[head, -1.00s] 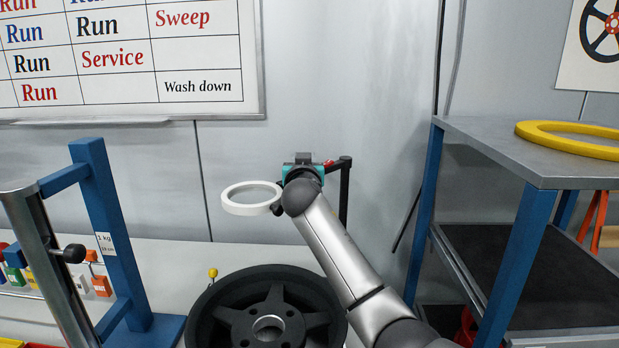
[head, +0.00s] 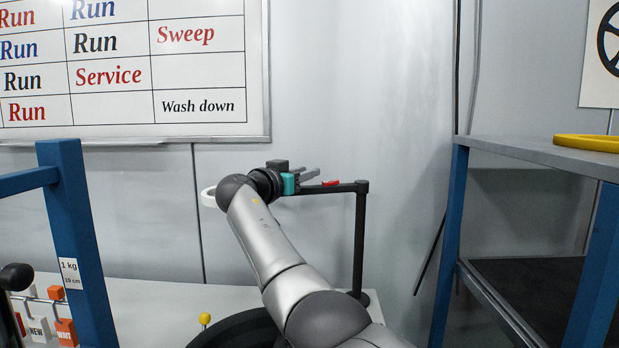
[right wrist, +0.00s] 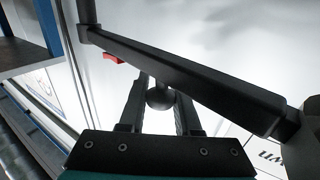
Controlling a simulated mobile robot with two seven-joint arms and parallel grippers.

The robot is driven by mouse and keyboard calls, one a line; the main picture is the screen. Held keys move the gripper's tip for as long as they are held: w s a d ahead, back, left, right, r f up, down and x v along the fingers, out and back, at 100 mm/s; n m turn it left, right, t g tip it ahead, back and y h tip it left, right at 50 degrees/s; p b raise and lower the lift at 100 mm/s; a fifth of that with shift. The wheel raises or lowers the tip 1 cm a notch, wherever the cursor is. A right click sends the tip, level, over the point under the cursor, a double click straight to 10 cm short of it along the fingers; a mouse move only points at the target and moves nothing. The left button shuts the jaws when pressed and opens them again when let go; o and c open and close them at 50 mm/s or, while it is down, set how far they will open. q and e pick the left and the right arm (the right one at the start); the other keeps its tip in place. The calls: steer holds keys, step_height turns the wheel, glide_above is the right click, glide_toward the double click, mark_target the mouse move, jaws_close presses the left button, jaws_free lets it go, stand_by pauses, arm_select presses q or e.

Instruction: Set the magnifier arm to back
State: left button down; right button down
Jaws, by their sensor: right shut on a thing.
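The magnifier is a white ring lens (head: 208,197) on a black arm (head: 335,188), which runs left from a black upright post (head: 361,235) with a red piece near its top. My right gripper (head: 308,176), with a teal body, is at the arm between ring and post. In the right wrist view its fingers (right wrist: 160,105) are shut on a round dark knob (right wrist: 159,98) beside the black arm (right wrist: 185,75). My forearm hides most of the ring and part of the magnifier arm in the head view. My left gripper is not in view.
A blue-legged grey shelf (head: 545,150) with a yellow ring (head: 588,143) stands on the right. A blue frame (head: 75,235) and small tags stand at left. A dark wheel (head: 235,332) and a yellow knob (head: 205,318) are below my arm. The whiteboard wall is behind.

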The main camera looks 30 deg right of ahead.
steer(key=shift+w+d+g, duration=0.1)
steer(key=shift+w+g, duration=0.05)
steer(key=shift+g, duration=0.15)
steer(key=c, duration=0.6)
jaws_free()
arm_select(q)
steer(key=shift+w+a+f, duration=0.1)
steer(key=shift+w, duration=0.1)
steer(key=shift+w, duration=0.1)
